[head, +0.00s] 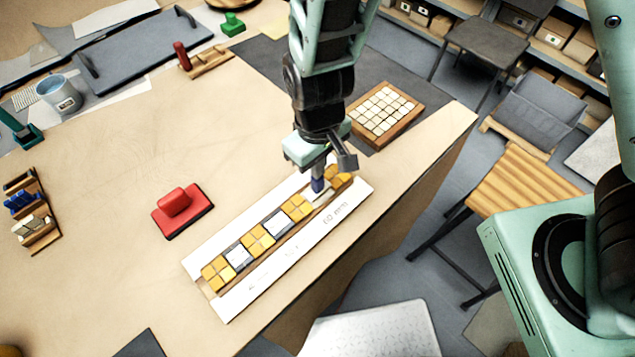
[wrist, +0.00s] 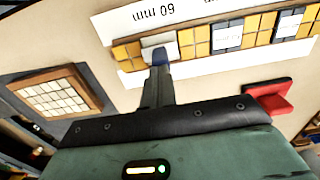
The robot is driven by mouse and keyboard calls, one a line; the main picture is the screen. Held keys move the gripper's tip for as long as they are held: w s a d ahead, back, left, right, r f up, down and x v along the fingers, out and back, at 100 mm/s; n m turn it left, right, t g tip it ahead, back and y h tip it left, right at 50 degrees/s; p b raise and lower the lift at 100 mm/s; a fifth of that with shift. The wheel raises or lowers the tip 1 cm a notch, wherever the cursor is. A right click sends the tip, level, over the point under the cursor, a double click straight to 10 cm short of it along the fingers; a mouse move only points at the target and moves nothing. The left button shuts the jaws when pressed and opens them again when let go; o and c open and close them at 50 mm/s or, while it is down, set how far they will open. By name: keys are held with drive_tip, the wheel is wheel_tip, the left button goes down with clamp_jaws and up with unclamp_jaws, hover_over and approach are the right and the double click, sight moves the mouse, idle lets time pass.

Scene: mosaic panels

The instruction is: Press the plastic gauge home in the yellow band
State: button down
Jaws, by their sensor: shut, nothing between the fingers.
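The yellow band (head: 256,240) is a row of yellow tile blocks on a white board on the table. It also shows in the wrist view (wrist: 262,25). White plastic gauges sit between the blocks, two of them farther down the band (head: 237,256) (head: 276,224). A third, pale gauge (wrist: 152,41) lies in the gap near the band's far end, partly hidden by my fingers. My gripper (head: 318,185) is shut, with blue fingertips (wrist: 159,55) pointing down at this gauge's edge. I cannot tell whether they touch it or whether it sits flush.
A red-handled block (head: 178,209) stands left of the board. A wooden tray of pale tiles (head: 384,114) lies behind it on a dark mat. A rack with blue and pale pieces (head: 29,211) is at far left. The table's right edge is close to the board.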

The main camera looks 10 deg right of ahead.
drive_tip(key=shift+r, duration=0.1)
idle(0.4)
wheel_tip(320, 180, up, 8)
drive_tip(key=p, duration=0.7)
drive_tip(key=shift+p, duration=0.3)
drive_tip(key=s+d+r+n+b, duration=0.1)
drive_tip(key=s+d+r+b, duration=0.3)
drive_tip(key=s+d+b, duration=0.4)
drive_tip(key=s+b, duration=0.3)
drive_tip(key=b, duration=0.2)
drive_tip(key=shift+s+r+y, duration=0.15)
drive_tip(key=shift+r+y, duration=0.15)
drive_tip(key=shift+r, duration=0.1)
